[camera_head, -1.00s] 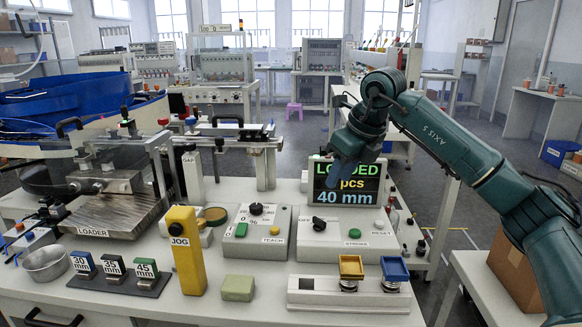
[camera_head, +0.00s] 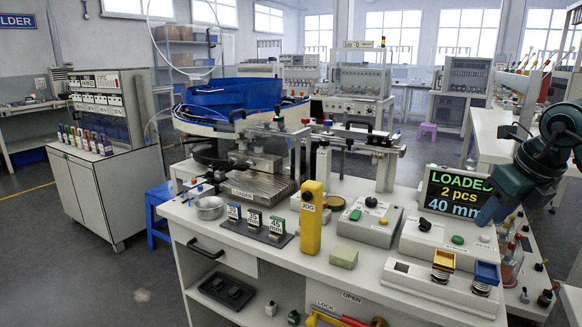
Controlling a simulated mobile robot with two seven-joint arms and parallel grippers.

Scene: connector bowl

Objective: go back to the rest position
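My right arm comes in at the right edge, and its gripper (camera_head: 490,212) hangs in front of the right edge of the display (camera_head: 440,193). Its fingers are too small and dark to tell whether they are open or shut; I see nothing held below them. The display reads LOADED, 2 pcs, 40 mm, with the ends of some lines partly covered by the gripper. My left gripper is not in view.
The bench (camera_head: 300,262) carries the loader (camera_head: 262,190), a yellow JOG pendant (camera_head: 311,217), control boxes (camera_head: 366,222) and a rail with yellow (camera_head: 444,260) and blue (camera_head: 486,272) cups. A grey cabinet (camera_head: 108,190) stands left, with free floor (camera_head: 75,280) in front.

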